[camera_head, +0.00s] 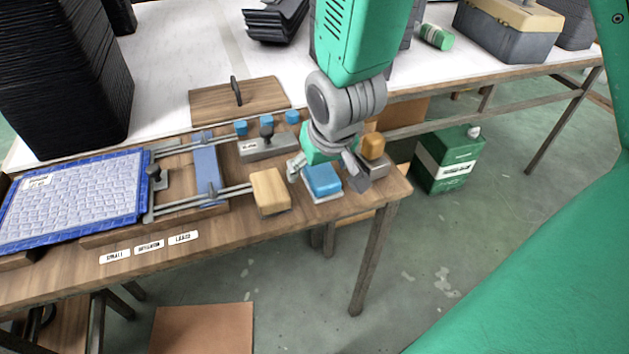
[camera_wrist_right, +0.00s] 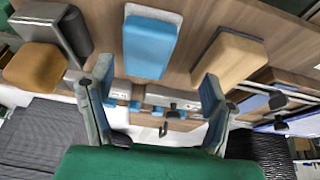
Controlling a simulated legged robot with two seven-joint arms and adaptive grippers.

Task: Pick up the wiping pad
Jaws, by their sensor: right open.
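The wiping pad looks like a blue block on a white base (camera_head: 322,180). It lies near the right end of the wooden table, and in the right wrist view the blue pad (camera_wrist_right: 148,48) is ahead of the fingers. My right gripper (camera_head: 325,173) is open above the pad, with one finger to each side of it in the head view. In the right wrist view the gripper (camera_wrist_right: 157,82) has nothing between its fingers. Whether a finger touches the pad, I cannot tell. My left gripper is not in view.
A tan wooden block (camera_head: 269,191) sits left of the pad, also in the wrist view (camera_wrist_right: 230,58). An orange-topped grey piece (camera_head: 373,147) stands close on the right. A blue-framed panel (camera_head: 75,200) lies at left.

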